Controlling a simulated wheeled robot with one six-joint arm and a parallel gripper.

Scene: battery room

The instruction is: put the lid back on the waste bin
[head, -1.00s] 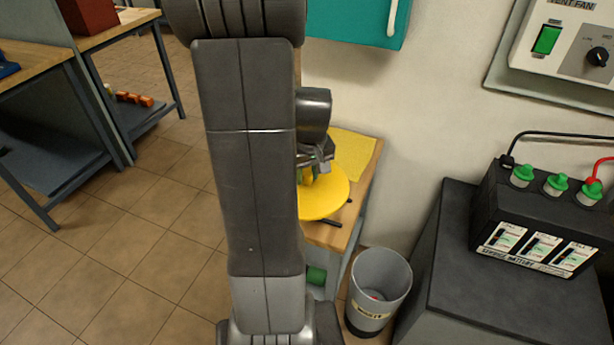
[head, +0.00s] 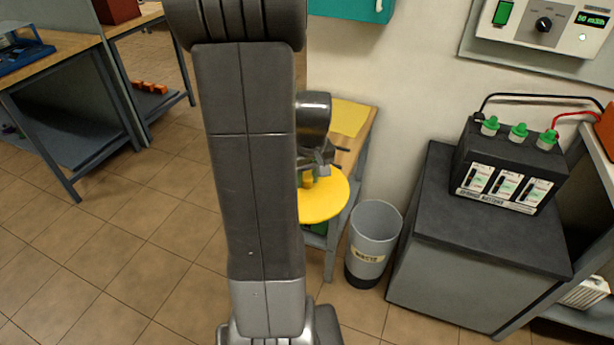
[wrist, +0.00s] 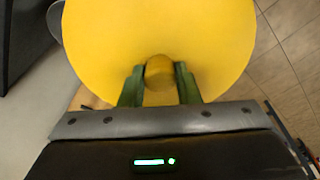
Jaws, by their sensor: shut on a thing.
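The yellow round lid (head: 326,204) is held by its knob in my gripper (head: 318,173), partly hidden behind my arm in the head view. In the wrist view, the green fingers of my gripper (wrist: 160,80) are on both sides of the lid's yellow knob (wrist: 159,72), and the lid (wrist: 215,40) fills the upper middle. The grey waste bin (head: 367,242) stands open-topped on the floor, right of the lid and lower. It has a yellow label and a dark base. In the wrist view, a small grey curved edge shows behind the lid at upper left.
A wooden bench (head: 350,150) with a yellow sheet (head: 349,117) stands behind the lid, left of the bin. A dark-topped grey cabinet (head: 465,225) carrying a black battery unit (head: 506,170) stands close right of the bin. Tiled floor (head: 140,245) is free at left.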

